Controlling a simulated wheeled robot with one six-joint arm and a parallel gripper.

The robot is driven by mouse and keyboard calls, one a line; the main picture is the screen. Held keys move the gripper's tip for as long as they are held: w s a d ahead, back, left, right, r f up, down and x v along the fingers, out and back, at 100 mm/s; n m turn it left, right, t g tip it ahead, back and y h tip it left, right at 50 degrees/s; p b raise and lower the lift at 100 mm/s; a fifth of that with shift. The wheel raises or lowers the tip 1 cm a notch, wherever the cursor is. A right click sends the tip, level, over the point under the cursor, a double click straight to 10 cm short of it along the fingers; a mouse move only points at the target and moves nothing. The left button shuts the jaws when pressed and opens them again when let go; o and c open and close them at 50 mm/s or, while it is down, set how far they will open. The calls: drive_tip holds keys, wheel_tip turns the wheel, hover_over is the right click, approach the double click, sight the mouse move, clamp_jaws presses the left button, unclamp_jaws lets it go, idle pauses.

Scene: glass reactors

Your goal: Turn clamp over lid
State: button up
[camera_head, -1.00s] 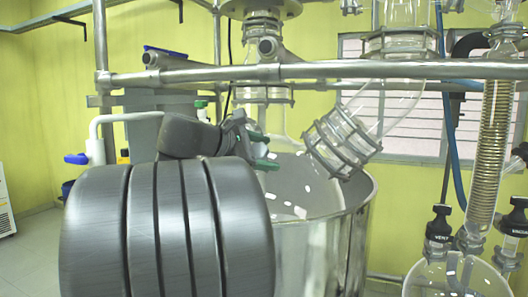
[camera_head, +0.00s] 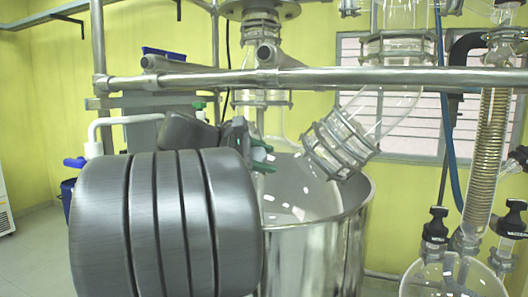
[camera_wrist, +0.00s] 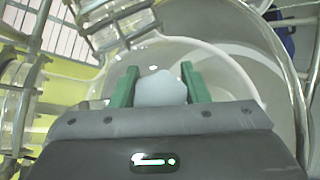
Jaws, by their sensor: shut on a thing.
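My gripper (camera_head: 262,157) is at the left rim of the steel vessel in the head view, mostly behind my own arm. In the wrist view its two green fingers (camera_wrist: 159,82) stand on either side of a pale, rounded piece (camera_wrist: 160,90), and the gripper is shut on it. This piece seems to be the clamp, but its full shape is hidden by the gripper body. A clear, domed glass surface (camera_wrist: 225,62), which seems to be the lid, curves behind and around the fingers.
The open steel vessel (camera_head: 315,245) stands right of my arm. A clamped glass elbow (camera_head: 340,150) hangs above its right rim. A horizontal steel rail (camera_head: 400,77) crosses above the gripper. A glass flask (camera_head: 450,278) and a coiled condenser (camera_head: 488,140) stand at the right.

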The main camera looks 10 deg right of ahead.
drive_tip(key=o, duration=1)
drive_tip(key=shift+c, duration=0.2)
drive_tip(key=b+v, duration=0.1)
drive_tip(key=v, duration=1.3)
drive_tip(key=shift+f, duration=0.1)
drive_tip(key=p+x, duration=0.1)
drive_tip(key=x, duration=1.2)
drive_tip(key=shift+w+d, duration=0.1)
drive_tip(key=shift+d, duration=0.3)
drive_tip(key=shift+f, duration=0.1)
drive_tip(key=shift+a, duration=0.1)
